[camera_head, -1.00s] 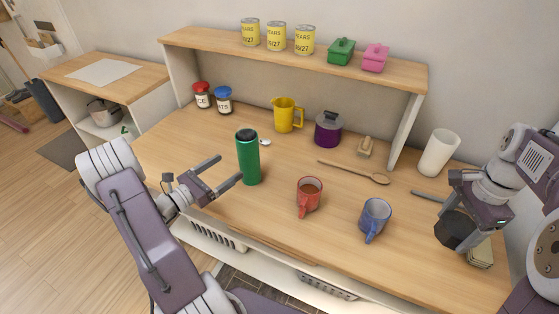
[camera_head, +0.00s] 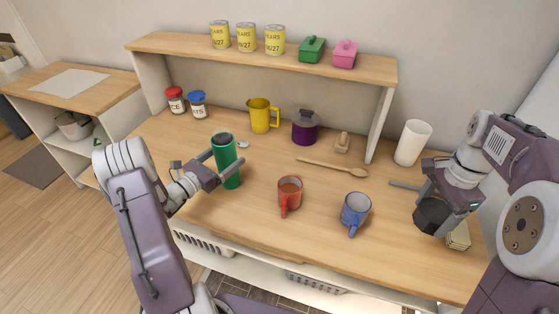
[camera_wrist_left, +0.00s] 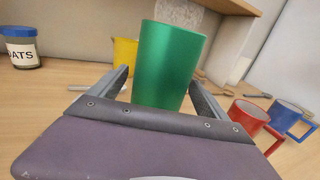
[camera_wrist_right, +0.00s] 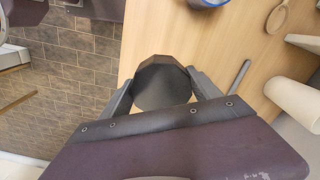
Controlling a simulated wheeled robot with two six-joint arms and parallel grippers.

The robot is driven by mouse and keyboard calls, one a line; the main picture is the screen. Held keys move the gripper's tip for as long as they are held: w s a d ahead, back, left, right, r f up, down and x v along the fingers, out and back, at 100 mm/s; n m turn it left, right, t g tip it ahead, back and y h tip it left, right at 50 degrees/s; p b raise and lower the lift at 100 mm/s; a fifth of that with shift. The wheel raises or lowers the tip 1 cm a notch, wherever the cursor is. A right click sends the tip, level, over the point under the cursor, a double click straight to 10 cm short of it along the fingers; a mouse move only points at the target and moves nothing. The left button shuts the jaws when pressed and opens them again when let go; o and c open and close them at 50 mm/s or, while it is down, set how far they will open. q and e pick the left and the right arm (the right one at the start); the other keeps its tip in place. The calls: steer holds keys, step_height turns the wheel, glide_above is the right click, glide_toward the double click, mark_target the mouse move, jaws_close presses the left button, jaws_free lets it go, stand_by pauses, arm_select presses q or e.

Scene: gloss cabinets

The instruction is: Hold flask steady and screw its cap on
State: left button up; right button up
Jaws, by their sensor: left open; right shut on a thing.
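The green flask (camera_head: 228,168) stands on the table, its dark top uncovered. In the left wrist view the flask (camera_wrist_left: 168,65) rises between my two fingers. My left gripper (camera_head: 222,163) is open, with its fingers either side of the flask; I cannot tell whether they touch it. My right gripper (camera_head: 436,211) is shut on the dark, faceted cap (camera_head: 431,215) at the right of the table, well away from the flask. The cap also shows between the fingertips in the right wrist view (camera_wrist_right: 162,85).
A red mug (camera_head: 290,194) and a blue mug (camera_head: 355,210) stand between the grippers. Behind are a wooden spoon (camera_head: 335,166), a purple pot (camera_head: 305,128) and a yellow jug (camera_head: 260,116). A white cylinder (camera_head: 412,143) stands near my right arm.

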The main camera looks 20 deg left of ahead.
arm_select(q)
steer(key=shift+w, duration=0.15)
